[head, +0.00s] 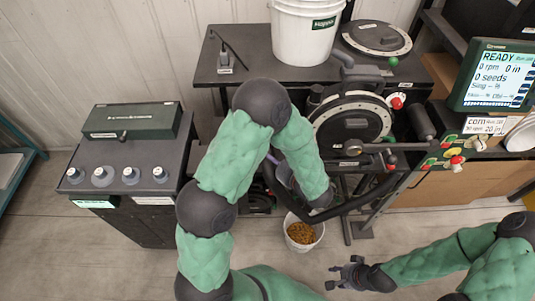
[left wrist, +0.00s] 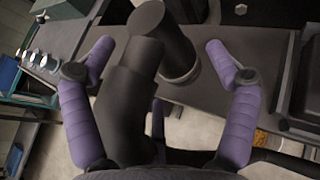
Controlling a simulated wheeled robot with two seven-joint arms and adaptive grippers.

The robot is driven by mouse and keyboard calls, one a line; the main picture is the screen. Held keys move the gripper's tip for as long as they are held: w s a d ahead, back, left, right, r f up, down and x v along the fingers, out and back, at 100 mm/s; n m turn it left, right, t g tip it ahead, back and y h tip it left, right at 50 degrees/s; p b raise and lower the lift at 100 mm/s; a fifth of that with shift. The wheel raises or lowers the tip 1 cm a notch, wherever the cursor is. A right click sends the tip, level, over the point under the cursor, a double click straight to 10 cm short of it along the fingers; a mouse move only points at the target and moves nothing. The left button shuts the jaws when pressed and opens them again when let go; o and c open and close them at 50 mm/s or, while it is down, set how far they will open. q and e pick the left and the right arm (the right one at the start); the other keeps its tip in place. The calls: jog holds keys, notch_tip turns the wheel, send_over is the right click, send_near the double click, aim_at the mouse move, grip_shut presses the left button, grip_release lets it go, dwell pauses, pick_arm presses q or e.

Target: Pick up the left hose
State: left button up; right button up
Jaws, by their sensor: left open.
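A thick black hose (left wrist: 128,95) stands between the purple fingers of my left gripper (left wrist: 158,48) in the left wrist view. The fingers are open, one on each side of the hose, with gaps between. In the head view my left arm reaches to the left side of the seed meter (head: 350,118). My left gripper there is mostly hidden behind the arm, with only a bit of purple showing. A black hose (head: 352,207) curves below the meter in that view; I cannot tell if it is the same one. My right gripper (head: 332,277) is empty and looks open, low over the floor.
A white bucket (head: 300,35) stands on the bench (head: 235,68). A bucket of brown grain (head: 303,233) stands on the floor below the meter. A dark cabinet with a green case (head: 130,120) and several knobs is at left. A display (head: 497,75) is at right.

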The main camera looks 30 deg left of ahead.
pick_arm(q)
jog(key=shift+x, duration=1.3)
jog(key=c, duration=1.3)
pick_arm(e)
jog(key=shift+f, duration=0.25)
pick_arm(q)
jog(key=shift+r, duration=0.1)
jog(key=shift+c, duration=0.2)
